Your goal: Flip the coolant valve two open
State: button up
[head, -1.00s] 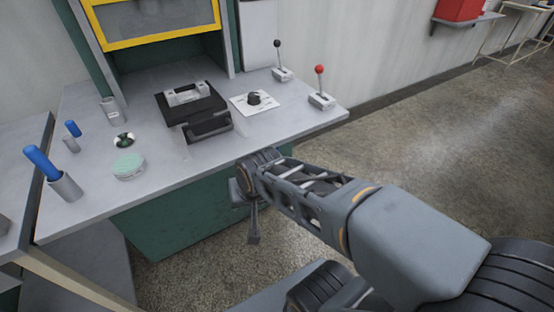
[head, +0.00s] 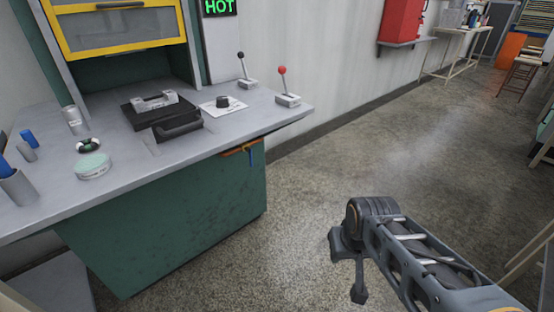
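A small orange pipe (head: 242,148) with a blue handle (head: 251,157) hanging down is under the front right edge of the grey bench top (head: 225,137). It may be a coolant valve, but no label is readable. A black-knobbed lever (head: 243,68) and a red-knobbed lever (head: 284,84) stand upright on the bench's right end. My gripper (head: 357,292) points down over open floor, right of the bench and apart from everything. It is seen small and side-on, so its opening is unclear.
A black device (head: 165,112), a dial on a white plate (head: 222,104), a green tin (head: 92,166) and blue-handled tools in cups (head: 18,187) are on the bench. A green HOT sign (head: 219,7) hangs above. The floor (head: 310,190) right of the bench is clear.

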aim_at(248, 149)
jog(key=i, duration=1)
jog(key=u, duration=3.95)
jog(key=k, duration=0.45)
jog(key=z, duration=1.3)
